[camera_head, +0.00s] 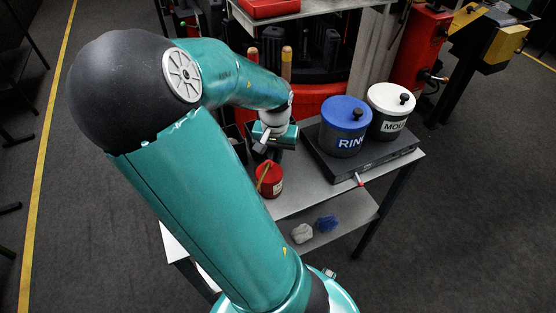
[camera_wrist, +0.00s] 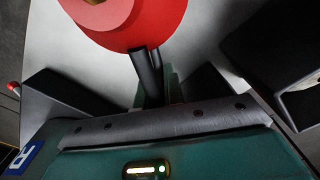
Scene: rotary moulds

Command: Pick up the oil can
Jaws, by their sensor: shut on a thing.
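The oil can (camera_head: 270,187) is a small red can with a pale label and a tan spout, upright on or just over the grey table. In the wrist view the red can (camera_wrist: 150,35) fills the top middle, and its black handle (camera_wrist: 146,72) reaches down toward my gripper (camera_wrist: 152,92). My gripper, in the head view (camera_head: 268,152) just above and behind the can, is shut on the handle. The fingertips are dark and partly hidden. I cannot tell whether the can is clear of the table.
A blue pot (camera_head: 346,123) and a white pot (camera_head: 390,108) with lettering stand on a dark base (camera_head: 343,170) to the right. A grey rag (camera_head: 302,233) and a blue bundle (camera_head: 326,223) lie on the lower shelf (camera_head: 350,217). Red machinery (camera_head: 310,98) stands behind.

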